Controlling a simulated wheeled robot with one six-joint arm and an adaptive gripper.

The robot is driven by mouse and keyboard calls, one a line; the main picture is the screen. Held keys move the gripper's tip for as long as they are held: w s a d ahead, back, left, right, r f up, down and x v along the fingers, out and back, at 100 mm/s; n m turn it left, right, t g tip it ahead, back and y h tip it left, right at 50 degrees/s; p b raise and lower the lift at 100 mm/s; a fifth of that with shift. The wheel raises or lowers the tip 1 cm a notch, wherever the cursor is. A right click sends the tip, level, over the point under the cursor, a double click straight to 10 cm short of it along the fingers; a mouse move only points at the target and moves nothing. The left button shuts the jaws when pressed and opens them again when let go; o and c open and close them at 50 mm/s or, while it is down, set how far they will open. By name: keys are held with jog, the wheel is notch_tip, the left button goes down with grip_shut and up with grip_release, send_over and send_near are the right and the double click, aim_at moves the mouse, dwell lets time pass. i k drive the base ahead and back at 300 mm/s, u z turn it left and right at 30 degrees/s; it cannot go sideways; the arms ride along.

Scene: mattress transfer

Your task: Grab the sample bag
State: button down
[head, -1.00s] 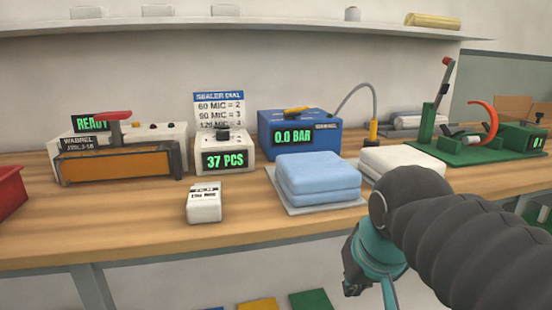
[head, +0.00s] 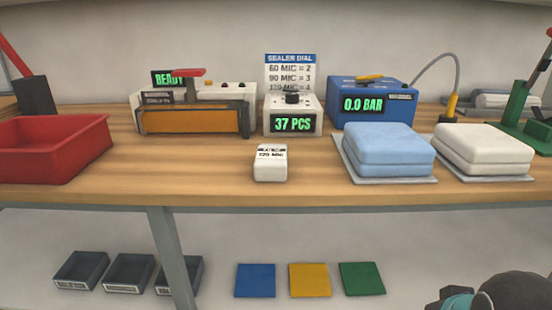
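A small white bag-like item (head: 270,163) with a printed label stands near the front edge of the bench, a little left of the picture's middle. The label's lower line seems to end in "MIC"; I cannot tell for sure that it is the sample bag. My gripper (head: 452,301) shows only as a teal and dark piece at the bottom edge, right of centre. It is below the bench top, well apart from the white item. Its fingers are cut off or hidden, so its opening does not show.
A red bin (head: 55,150) stands on the left of the bench (head: 205,185). The sealer (head: 195,120), the "37 PCS" box (head: 293,122) and the blue "0.0 BAR" unit (head: 372,103) stand behind. Blue (head: 390,152) and white (head: 485,150) folded pads lie right. Dark trays (head: 128,272) are below.

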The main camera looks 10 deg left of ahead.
aim_at(270, 164)
jog(key=z, duration=2.65)
jog(key=k, duration=1.95)
jog(key=u, duration=1.35)
